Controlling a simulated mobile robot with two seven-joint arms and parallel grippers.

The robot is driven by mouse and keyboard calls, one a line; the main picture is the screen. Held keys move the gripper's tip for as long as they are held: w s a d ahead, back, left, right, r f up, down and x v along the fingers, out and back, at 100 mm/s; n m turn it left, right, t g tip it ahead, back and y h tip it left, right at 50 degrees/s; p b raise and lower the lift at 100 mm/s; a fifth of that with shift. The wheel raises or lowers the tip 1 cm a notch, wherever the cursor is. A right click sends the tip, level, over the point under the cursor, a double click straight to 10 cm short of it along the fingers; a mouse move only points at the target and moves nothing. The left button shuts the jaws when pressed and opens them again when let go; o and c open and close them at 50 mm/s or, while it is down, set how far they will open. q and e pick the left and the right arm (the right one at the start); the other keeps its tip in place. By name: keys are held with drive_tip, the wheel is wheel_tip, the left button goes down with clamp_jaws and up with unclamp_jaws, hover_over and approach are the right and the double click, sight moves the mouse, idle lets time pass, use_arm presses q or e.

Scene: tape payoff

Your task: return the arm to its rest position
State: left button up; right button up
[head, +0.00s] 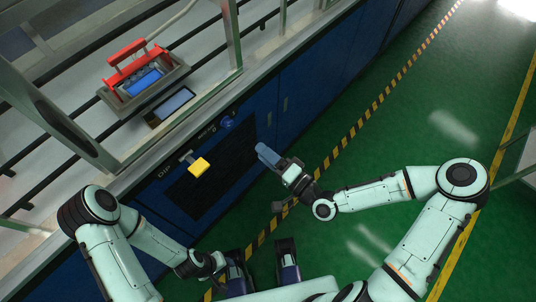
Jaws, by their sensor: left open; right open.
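My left arm (118,255) comes in at the lower left, bent, with its elbow near the machine's edge. My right arm (425,235) comes in from the lower right and bends back toward the middle. My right gripper (268,156) is higher up, in front of the blue cabinet, open and seen nearly edge-on. I see nothing held in it; one blue-grey finger shows clearly and the other is hard to make out.
A blue machine cabinet (322,72) runs diagonally along the left. Its front has a yellow block (199,167) and a blue knob (227,122). A red-handled device (136,62) sits above. Green floor (430,110) is clear at right, beyond a striped line (378,100).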

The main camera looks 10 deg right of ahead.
drive_tip(key=shift+s+d, duration=0.2)
drive_tip(key=shift+s, duration=0.1)
idle(0.4)
drive_tip(key=s+a+f+n+g+h+p, duration=0.25)
drive_tip(key=s+f+g+p, duration=0.55)
drive_tip(key=f, duration=0.6)
drive_tip(key=s+d+f+n+g+h+p, duration=0.1)
drive_tip(key=s+d+f+g+h, duration=0.1)
drive_tip(key=s, duration=0.4)
drive_tip(key=s+d+f+n+g+h+p, duration=0.1)
drive_tip(key=s+d+f+g+h+p, duration=0.1)
drive_tip(key=s+d+f+g+h, duration=0.1)
drive_tip(key=s+d+f+g, duration=0.1)
drive_tip(key=s+d+g, duration=0.1)
drive_tip(key=s+g, duration=0.1)
drive_tip(key=shift+s, duration=0.65)
